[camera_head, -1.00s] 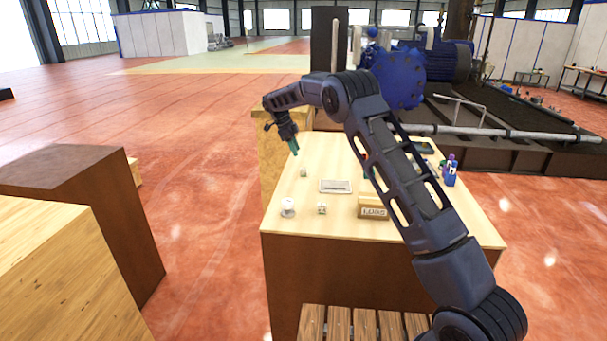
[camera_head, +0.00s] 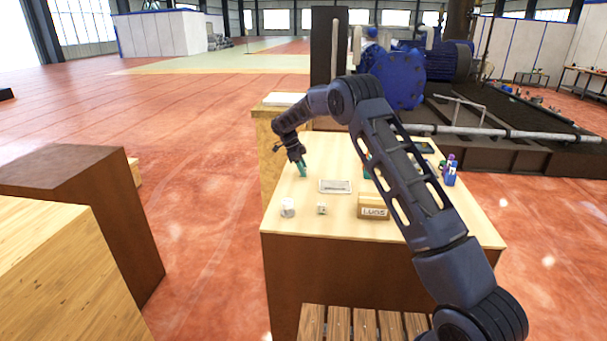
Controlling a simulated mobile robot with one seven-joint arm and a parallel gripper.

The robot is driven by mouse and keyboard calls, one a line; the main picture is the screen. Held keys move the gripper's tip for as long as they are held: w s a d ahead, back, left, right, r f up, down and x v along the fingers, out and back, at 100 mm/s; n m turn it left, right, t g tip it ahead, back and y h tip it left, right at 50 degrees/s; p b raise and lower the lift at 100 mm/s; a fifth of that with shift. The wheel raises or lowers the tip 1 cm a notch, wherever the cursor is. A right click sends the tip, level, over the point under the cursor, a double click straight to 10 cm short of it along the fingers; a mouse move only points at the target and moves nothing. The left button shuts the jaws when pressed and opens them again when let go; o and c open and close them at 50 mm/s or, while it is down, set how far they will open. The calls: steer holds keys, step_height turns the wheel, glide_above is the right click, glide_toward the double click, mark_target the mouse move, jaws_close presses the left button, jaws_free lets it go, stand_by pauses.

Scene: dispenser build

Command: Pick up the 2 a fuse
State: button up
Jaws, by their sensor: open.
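My gripper (camera_head: 303,171) has green fingers pointing down at the far left part of the wooden table (camera_head: 420,228). It is open, and its fingertips are at or just above the tabletop. A small pale object that showed at this spot earlier is now hidden by the fingers. I cannot tell whether the fingers touch it. A small white cylinder (camera_head: 288,207) and a small pale block (camera_head: 321,209) stand nearer the front left. The pieces are too small to tell which is the 2 A fuse.
A flat grey tray (camera_head: 335,186) lies right of the gripper. A box marked LUGS (camera_head: 373,212) stands near the front, partly behind my arm. A blue holder (camera_head: 450,177) is at the right. A wooden stand (camera_head: 271,150) adjoins the back left.

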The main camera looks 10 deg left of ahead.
steer(key=shift+d+f, duration=0.25)
steer(key=shift+f, duration=0.25)
steer(key=shift+c, duration=0.4)
jaws_close()
steer(key=shift+r, duration=0.1)
